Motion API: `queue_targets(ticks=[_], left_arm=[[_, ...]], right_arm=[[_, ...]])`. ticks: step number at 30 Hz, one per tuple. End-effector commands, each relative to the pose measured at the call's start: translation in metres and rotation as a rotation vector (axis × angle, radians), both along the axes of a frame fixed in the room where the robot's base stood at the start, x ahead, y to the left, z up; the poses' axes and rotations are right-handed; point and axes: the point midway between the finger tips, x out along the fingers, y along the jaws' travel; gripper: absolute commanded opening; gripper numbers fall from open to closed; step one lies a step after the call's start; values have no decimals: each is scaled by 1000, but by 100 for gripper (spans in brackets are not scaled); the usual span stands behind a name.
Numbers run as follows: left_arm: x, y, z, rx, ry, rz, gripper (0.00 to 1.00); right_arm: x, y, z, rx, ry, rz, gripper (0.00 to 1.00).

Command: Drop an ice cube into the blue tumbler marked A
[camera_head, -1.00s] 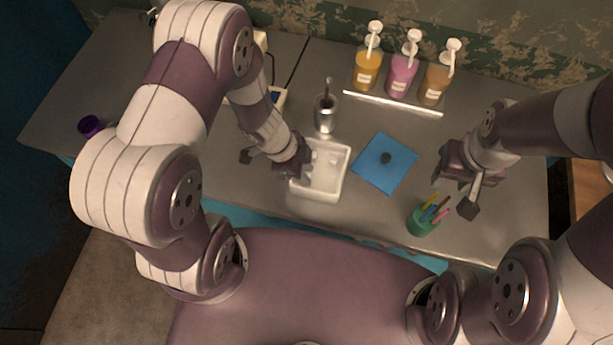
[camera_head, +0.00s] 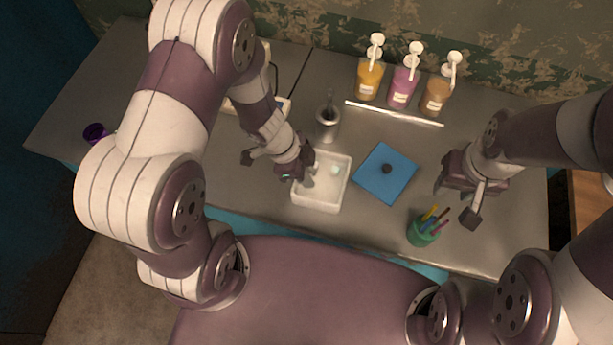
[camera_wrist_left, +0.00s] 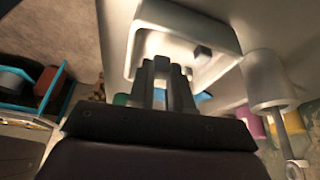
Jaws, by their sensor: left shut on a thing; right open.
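My left gripper (camera_head: 302,168) is over the left side of the white tray (camera_head: 322,208), which has small pale ice cubes in it. One ice cube (camera_head: 336,169) sits toward the tray's back. In the left wrist view the gripper's fingers (camera_wrist_left: 168,68) are close together in front of the tray (camera_wrist_left: 186,20). The held piece, seemingly an ice cube, is mostly hidden by the fingers. My right gripper (camera_head: 466,196) is open and empty above the right side of the table. I cannot make out a blue tumbler marked A; my left arm hides part of the table.
A metal cup (camera_head: 327,124) with a utensil stands behind the tray. A blue mat (camera_head: 376,188) with a dark knob lies right of it. A green pen cup (camera_head: 422,234) stands front right; several pump bottles (camera_head: 404,90) stand at the back. A purple cup (camera_head: 95,132) is far left.

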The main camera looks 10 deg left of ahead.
Motion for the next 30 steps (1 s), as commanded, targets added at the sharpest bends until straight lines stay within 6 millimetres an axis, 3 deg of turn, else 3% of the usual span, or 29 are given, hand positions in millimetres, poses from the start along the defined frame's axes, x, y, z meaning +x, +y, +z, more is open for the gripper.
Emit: queue_targets(ticks=[9,15,22,30], left_arm=[[-55,-52,45,0,-3,-9,0],[-78,-75,65,0,-2,-5,0],[-85,-81,69,0,0,0,0],[-79,-79,68,1,0,27,0]], right_arm=[[0,0,3,0,0,0,43],[0,0,7,0,0,0,43],[0,0,7,0,0,0,43],[0,0,7,0,0,0,43]])
